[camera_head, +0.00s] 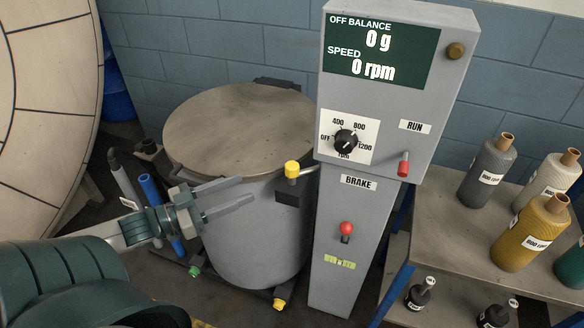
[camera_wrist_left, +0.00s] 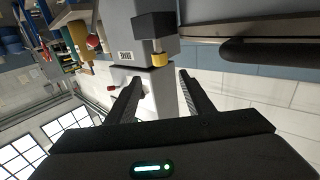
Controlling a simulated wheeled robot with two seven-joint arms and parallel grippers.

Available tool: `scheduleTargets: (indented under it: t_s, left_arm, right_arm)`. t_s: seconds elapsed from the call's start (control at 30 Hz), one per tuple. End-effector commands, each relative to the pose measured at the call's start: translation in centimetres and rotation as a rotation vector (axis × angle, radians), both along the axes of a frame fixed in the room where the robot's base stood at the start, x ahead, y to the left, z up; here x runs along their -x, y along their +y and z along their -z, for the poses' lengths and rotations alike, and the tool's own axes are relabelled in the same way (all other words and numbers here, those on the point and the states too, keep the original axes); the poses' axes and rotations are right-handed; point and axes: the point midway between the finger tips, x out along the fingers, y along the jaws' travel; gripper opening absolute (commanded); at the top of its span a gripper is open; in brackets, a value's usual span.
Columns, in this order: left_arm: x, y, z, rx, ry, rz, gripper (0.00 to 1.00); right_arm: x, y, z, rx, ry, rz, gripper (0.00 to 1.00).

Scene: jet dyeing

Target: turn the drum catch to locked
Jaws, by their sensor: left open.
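The drum catch (camera_head: 292,169) is a yellow-capped knob on a dark block at the right side of the lidded grey drum (camera_head: 250,235). In the left wrist view the yellow catch (camera_wrist_left: 160,59) shows just beyond and between my fingertips. My left gripper (camera_head: 246,190) is open and empty, its fingers pointing right toward the catch, a short gap away. It also shows in the left wrist view (camera_wrist_left: 159,76). I cannot read whether the catch stands at locked. My right gripper is not in view.
The control post (camera_head: 345,240) stands right of the catch, with a dial (camera_head: 346,141), a red run switch (camera_head: 403,165) and a red-knobbed brake lever (camera_head: 347,229). The display reads 0 g and 0 rpm. A table (camera_head: 450,215) with labelled bottles is at the right.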

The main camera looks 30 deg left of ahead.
Motion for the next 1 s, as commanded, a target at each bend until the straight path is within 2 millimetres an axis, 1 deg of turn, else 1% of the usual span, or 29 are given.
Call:
scheduleTargets:
  t_s: [0.27, 0.5, 0.67, 0.77, 1.0]
  left_arm:
    - [-2.7, -1.3, -0.2, 0.0, -0.004, 0.001, 0.48]
    - [-5.0, -2.5, -0.2, -0.001, -0.003, 0.0, 0.48]
    - [-6.5, -3.2, -0.2, -0.001, -0.003, 0.0, 0.48]
    - [-7.4, -3.7, -0.2, 0.0, -0.002, 0.0, 0.48]
    - [-9.7, -4.8, -0.2, 0.0, -0.002, 0.0, 0.48]
  right_arm:
    - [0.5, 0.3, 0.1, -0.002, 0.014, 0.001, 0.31]
    - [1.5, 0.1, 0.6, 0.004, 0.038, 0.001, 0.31]
    - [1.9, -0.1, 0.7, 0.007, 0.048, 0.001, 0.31]
    - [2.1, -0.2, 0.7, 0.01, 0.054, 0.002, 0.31]
    - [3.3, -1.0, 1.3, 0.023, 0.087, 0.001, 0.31]
